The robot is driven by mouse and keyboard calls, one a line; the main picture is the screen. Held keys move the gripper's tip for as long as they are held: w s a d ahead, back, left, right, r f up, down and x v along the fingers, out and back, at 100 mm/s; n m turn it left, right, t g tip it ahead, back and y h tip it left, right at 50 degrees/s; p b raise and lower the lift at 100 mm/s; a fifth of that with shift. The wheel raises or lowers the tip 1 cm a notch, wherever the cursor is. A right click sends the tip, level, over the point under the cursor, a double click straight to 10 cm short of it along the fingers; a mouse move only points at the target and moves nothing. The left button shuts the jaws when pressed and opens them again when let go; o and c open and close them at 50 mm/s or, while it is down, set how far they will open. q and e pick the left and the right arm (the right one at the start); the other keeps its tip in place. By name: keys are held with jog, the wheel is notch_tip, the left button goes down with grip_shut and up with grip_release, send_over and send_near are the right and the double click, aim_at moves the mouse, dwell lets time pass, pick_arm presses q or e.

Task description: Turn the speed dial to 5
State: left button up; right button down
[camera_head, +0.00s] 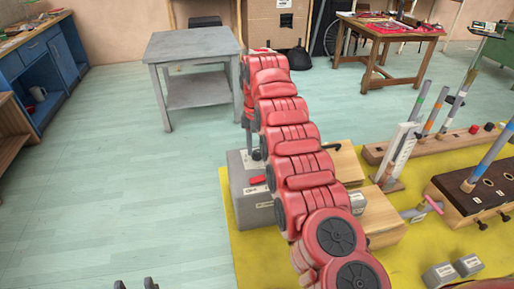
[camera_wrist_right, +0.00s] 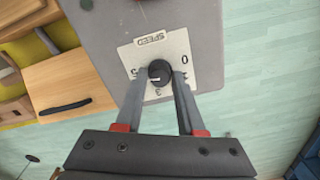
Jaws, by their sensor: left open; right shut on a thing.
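The speed dial is a round black knob (camera_wrist_right: 159,72) on a white plate (camera_wrist_right: 138,54) labelled SPEED, seen in the right wrist view. A 0 shows at the plate's right and a 3 below the knob; the other figures are hard to read. My right gripper (camera_wrist_right: 159,76) is shut on the knob, one finger on each side. The knob's pointer setting is not clear. The plate is on a grey box (camera_head: 246,207), which stands behind my red right arm in the head view. My left gripper (camera_head: 135,284) is open and empty at the bottom edge, only its tips showing.
The box stands on a yellow mat (camera_head: 260,262). Wooden boxes (camera_head: 380,215) are right of my right arm. A wooden base with tubes (camera_head: 480,195) is further right. A grey table (camera_head: 190,42) stands behind. The floor at left is clear.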

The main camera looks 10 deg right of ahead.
aim_at(258, 152)
jog(key=c, duration=0.5)
grip_release()
notch_tip(258, 152, up, 17)
jog(key=p, duration=1.6)
jog(key=shift+r, duration=0.2)
jog(key=shift+d+f, duration=0.1)
